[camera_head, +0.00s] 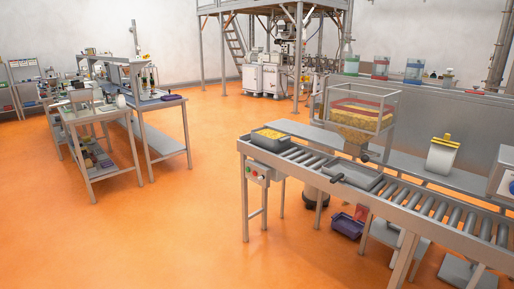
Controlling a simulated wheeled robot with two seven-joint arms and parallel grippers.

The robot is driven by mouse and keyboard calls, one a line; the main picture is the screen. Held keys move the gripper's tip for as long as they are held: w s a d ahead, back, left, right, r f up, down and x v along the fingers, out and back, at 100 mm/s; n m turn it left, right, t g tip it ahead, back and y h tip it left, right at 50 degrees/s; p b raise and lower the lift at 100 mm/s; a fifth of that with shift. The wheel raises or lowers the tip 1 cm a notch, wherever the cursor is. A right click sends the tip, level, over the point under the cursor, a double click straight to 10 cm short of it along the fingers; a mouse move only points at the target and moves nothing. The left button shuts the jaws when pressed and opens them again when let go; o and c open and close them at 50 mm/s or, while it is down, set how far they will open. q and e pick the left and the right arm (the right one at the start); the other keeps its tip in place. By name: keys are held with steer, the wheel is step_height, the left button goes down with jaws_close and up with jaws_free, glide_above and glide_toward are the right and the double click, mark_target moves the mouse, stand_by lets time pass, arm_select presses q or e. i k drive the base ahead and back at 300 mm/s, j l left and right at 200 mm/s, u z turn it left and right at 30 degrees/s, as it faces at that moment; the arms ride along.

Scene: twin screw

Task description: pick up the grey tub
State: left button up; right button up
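A grey tub (257,141) with yellow contents (270,133) sits at the left end of the roller conveyor (433,207). A second grey, shallow, tray-like thing (356,174) lies farther right on the same conveyor and looks empty. I cannot tell whether it is a tub or a fixed part of the conveyor. Small dark parts stand at its front and back edges. Neither of my grippers is in view.
A clear hopper (361,106) with layered yellow and red contents stands behind the conveyor. A control box (257,173) hangs below its left end. Workbenches (100,115) stand at left. Orange floor (190,220) is open in front.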

mark_target(273, 140)
steer(key=i+j+u, duration=0.15)
steer(key=i+u, duration=0.2)
steer(key=i, duration=1.4)
steer(key=i+j+z, duration=0.15)
steer(key=i+z, duration=0.35)
steer(key=i+j+z, duration=1.4)
steer(key=j, duration=0.2)
